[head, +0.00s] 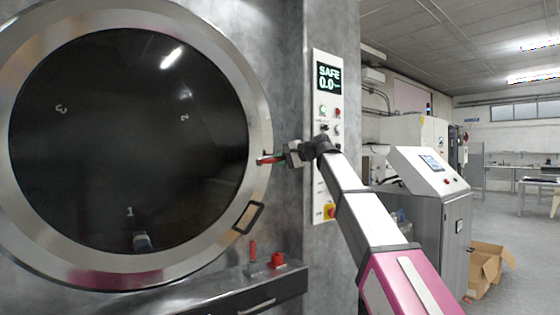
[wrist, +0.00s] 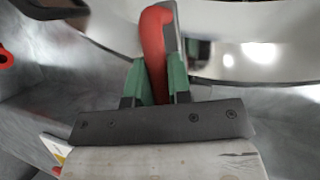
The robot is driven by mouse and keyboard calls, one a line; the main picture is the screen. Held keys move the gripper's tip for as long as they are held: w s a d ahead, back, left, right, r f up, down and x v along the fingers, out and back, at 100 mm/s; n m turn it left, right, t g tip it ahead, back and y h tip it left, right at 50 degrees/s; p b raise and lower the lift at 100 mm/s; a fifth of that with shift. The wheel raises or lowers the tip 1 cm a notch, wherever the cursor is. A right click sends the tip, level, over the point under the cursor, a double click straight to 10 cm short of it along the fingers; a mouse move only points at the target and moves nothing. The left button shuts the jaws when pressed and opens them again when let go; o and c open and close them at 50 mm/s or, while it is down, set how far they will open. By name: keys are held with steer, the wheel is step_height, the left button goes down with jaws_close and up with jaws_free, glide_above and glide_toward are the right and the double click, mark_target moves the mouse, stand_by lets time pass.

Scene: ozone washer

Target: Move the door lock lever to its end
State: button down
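The door lock lever (head: 266,161) has a red grip and sits at the right rim of the big round door (head: 130,140). In the wrist view the lever's red grip (wrist: 153,38) stands upright in the picture, with a dark grey bar beside its upper part. My gripper (head: 279,158) reaches the lever from the right. In the wrist view the green fingers of my gripper (wrist: 159,80) lie on both sides of the red grip, with no clear gap. The fingers hide the lever's lower part.
A control panel (head: 328,130) with a display reading "SAFE 0.0" stands right of the door, behind my wrist. A black loop handle (head: 248,218) is on the lower right rim. Below, a ledge (head: 262,292) has a red-handled part (head: 253,251) and a red knob (head: 278,260).

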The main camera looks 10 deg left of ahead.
steer(key=shift+f, duration=0.15)
steer(key=w+d+f+n+t+h, duration=0.5)
steer(key=w+f+n+t, duration=0.1)
steer(key=n, duration=0.4)
steer(key=shift+w+d+f+h, duration=0.4)
steer(key=shift+w+f, duration=0.2)
steer(key=shift+f, duration=0.1)
stand_by(0.4)
steer(key=shift+w, duration=0.1)
stand_by(0.3)
steer(key=c, duration=1.1)
jaws_free()
steer(key=shift+o, duration=0.2)
